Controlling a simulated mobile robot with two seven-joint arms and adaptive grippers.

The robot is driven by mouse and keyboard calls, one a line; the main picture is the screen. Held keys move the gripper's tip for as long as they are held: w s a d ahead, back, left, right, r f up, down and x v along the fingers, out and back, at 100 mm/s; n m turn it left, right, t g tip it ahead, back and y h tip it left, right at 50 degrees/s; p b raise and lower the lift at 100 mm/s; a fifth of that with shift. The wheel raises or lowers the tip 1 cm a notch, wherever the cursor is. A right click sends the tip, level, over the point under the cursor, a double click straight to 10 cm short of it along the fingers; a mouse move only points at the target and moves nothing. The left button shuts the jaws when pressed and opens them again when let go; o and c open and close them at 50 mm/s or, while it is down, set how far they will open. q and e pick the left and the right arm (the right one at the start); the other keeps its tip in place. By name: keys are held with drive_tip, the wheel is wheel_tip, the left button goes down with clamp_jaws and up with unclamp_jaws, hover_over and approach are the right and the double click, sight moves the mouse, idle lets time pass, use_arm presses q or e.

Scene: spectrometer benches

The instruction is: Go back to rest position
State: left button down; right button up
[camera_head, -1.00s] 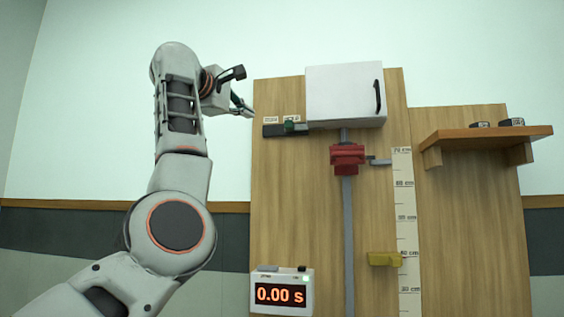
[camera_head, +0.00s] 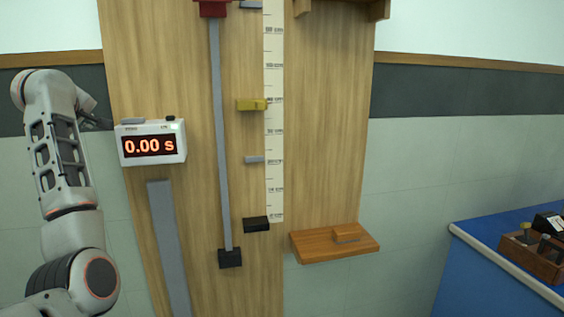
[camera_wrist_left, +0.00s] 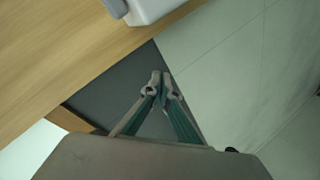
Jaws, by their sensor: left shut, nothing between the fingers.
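My left arm stands bent at the left of the head view, beside the wooden board (camera_head: 320,150). My left gripper (camera_wrist_left: 160,78) shows in the left wrist view with its fingertips together and nothing between them. In the head view the left gripper (camera_head: 108,124) is small and partly hidden behind my own arm, just left of the timer (camera_head: 150,143). The timer reads 0.00 s. A corner of its white case (camera_wrist_left: 148,8) shows at the top of the left wrist view, apart from the fingertips. My right gripper is not in view.
The board carries a vertical grey rail (camera_head: 221,140), a yellow marker (camera_head: 251,104), a scale strip (camera_head: 274,120) and a small wooden shelf (camera_head: 335,245). A blue bench (camera_head: 470,270) with a wooden box (camera_head: 530,258) stands at the right. Bare wall lies between board and bench.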

use_arm(q)
drive_tip(key=s+d+f+m+g+y, duration=0.1)
drive_tip(key=s+f+m, duration=0.3)
drive_tip(key=f, duration=0.8)
drive_tip(key=s+d+f+m+g, duration=0.1)
drive_tip(key=s+f+m, duration=0.2)
drive_tip(key=s+f, duration=0.7)
drive_tip(key=s+d+f+m+g+y, duration=0.1)
drive_tip(key=s+f+m+g, duration=0.15)
drive_tip(key=f, duration=1.25)
drive_tip(key=s+d+f+m+h, duration=0.1)
drive_tip(key=s+d+f+m, duration=0.35)
drive_tip(key=s, duration=0.55)
drive_tip(key=s+d+f+m+g+h, duration=0.1)
drive_tip(key=s+d+f+m, duration=0.2)
drive_tip(key=s+f, duration=0.45)
drive_tip(key=s+d+f+m+h, duration=0.1)
drive_tip(key=s+d+f+m, duration=0.3)
drive_tip(key=s, duration=0.7)
drive_tip(key=d+f+n+t+h, duration=0.3)
drive_tip(key=d+f+h, duration=0.3)
drive_tip(key=d+f, duration=0.8)
wheel_tip(320, 180, down, 3)
drive_tip(key=shift+d+r, duration=0.1)
drive_tip(key=shift+d, duration=0.25)
drive_tip(key=shift+w, duration=0.1)
